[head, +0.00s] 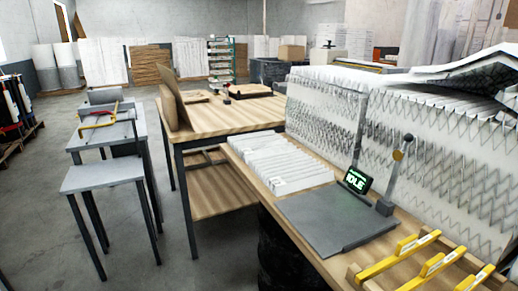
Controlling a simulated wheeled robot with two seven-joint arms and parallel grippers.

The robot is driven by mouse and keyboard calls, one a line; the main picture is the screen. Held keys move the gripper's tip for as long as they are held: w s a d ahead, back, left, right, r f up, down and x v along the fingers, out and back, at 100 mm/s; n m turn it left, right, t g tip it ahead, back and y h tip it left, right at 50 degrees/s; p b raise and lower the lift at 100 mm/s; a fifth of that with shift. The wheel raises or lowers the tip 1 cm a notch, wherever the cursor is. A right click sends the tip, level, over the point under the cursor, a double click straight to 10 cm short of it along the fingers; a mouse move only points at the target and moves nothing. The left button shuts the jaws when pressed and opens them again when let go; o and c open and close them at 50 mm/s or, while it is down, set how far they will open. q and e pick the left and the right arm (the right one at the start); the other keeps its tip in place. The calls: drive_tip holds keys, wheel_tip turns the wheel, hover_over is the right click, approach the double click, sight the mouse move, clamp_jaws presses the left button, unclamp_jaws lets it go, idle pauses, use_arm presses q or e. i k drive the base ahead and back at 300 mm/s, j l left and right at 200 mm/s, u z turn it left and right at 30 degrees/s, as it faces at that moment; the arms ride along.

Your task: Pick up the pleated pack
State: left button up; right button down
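A white pleated pack (272,160) lies flat on the wooden bench, its folds running in rows across it. It sits at the left part of the bench, just behind a grey flat plate (338,218). Nothing is touching it from above. Neither of my grippers shows in the head view.
A green-lit "IDLE" display (357,181) and an upright lever (396,170) stand beside the plate. Yellow bars (405,258) lie at the front right. Large white zigzag-pleated panels (440,140) line the bench's back. A wooden table (222,112) and grey stools (103,174) stand left; floor between is open.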

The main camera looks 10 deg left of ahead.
sight(251, 146)
drive_tip(key=z, duration=4.8)
drive_tip(key=k+j+z, duration=0.1)
drive_tip(key=k, duration=0.85)
drive_tip(key=k+l+u, duration=0.15)
drive_tip(key=k+u, duration=0.25)
drive_tip(key=k+l+u, duration=0.1)
drive_tip(key=k+u, duration=0.55)
drive_tip(key=u, duration=0.2)
drive_tip(key=k+j+u, duration=0.25)
drive_tip(key=u, duration=0.15)
drive_tip(key=k, duration=0.05)
